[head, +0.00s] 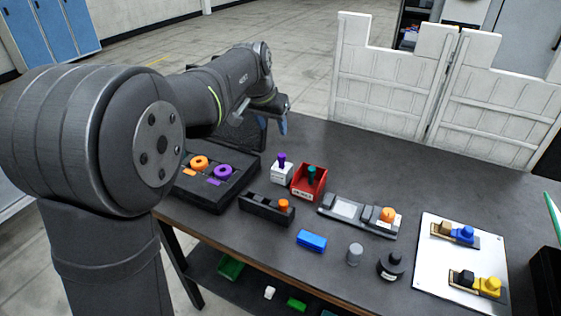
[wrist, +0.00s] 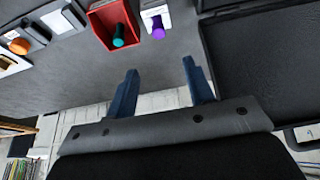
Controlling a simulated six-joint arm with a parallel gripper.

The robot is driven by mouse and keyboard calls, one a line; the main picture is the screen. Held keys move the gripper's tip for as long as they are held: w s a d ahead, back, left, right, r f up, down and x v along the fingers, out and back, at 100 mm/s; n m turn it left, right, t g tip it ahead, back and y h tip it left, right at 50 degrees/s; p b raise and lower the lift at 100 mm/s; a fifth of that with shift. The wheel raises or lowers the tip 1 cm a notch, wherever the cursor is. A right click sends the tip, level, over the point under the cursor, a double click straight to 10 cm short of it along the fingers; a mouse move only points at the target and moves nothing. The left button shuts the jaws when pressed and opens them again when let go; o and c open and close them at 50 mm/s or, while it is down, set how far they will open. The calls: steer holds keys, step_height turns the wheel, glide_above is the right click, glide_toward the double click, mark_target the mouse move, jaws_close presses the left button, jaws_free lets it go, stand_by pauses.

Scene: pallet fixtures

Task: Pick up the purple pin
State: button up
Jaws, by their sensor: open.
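The purple pin (head: 281,159) stands upright in a small white block (head: 282,175) near the middle of the table. In the wrist view the purple pin (wrist: 158,32) shows at the top, on the white block (wrist: 154,14). My gripper (wrist: 160,75) is open and empty, its two blue fingers apart with bare table between them. In the head view my gripper (head: 284,124) is at the table's far left edge, beyond the pin and clear of it; part of it is hidden by the arm.
A red bin (head: 309,184) with a teal pin (head: 311,173) stands close beside the white block. A black tray (head: 213,197) with orange and purple rings lies left. A black holder with an orange knob (head: 267,209) is in front. White panels (head: 390,85) stand behind the table.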

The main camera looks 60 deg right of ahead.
glide_toward(281, 155)
steer(key=x, duration=0.5)
steer(key=shift+d+f, duration=0.15)
steer(key=shift+d, duration=0.05)
steer(key=shift+x, duration=2.75)
steer(key=shift+a, duration=0.15)
steer(key=shift+c, duration=0.5)
jaws_close()
